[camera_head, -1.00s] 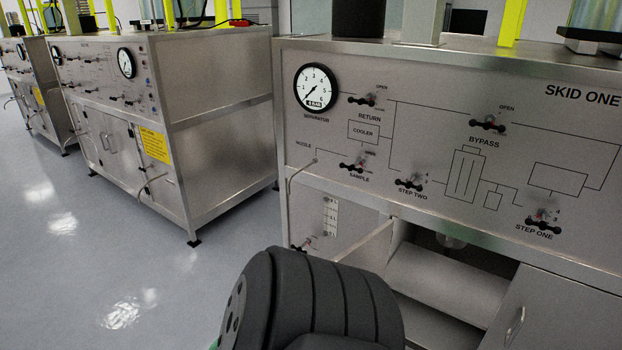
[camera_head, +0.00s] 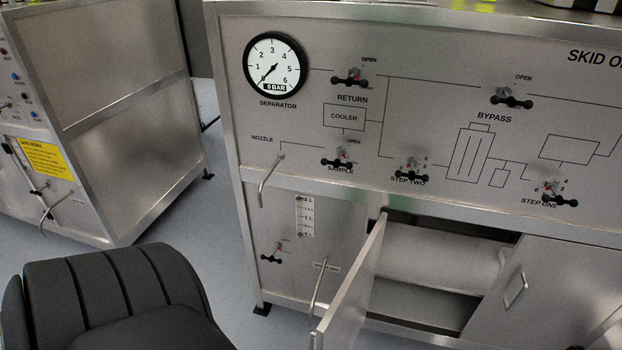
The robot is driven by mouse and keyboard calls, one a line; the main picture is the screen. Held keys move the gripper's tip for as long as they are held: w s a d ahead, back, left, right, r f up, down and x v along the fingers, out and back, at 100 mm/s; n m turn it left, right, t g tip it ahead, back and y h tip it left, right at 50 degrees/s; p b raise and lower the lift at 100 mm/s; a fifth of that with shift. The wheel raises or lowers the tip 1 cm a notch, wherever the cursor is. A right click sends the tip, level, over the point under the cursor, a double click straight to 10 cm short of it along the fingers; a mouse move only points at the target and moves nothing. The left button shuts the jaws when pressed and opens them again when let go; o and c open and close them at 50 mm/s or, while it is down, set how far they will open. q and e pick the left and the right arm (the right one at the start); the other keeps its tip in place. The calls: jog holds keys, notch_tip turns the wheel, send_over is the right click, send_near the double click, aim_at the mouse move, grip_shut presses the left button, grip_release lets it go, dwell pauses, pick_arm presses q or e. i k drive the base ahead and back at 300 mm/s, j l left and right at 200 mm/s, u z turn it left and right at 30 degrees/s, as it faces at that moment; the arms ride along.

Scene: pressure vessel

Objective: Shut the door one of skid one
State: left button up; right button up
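Skid one (camera_head: 470,200) is a grey metal cabinet filling the right of the head view, its name partly cut off at the right edge. A left cabinet door (camera_head: 352,280) stands open. It swings out towards me, seen nearly edge-on, with its lower part cut off by the bottom edge. Behind it the compartment (camera_head: 430,262) is open, with a pale cylinder inside. To the right is a second door panel (camera_head: 550,275) with a bar handle, which looks shut. I cannot read a number on either door. Neither gripper shows.
Valve handles, a round gauge (camera_head: 274,66) and a bent nozzle pipe (camera_head: 270,180) are on the skid's front.

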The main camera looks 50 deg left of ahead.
aim_at(340, 328)
jog(key=k+j, duration=0.1)
jog(key=j, duration=1.75)
jog(key=k, duration=0.05)
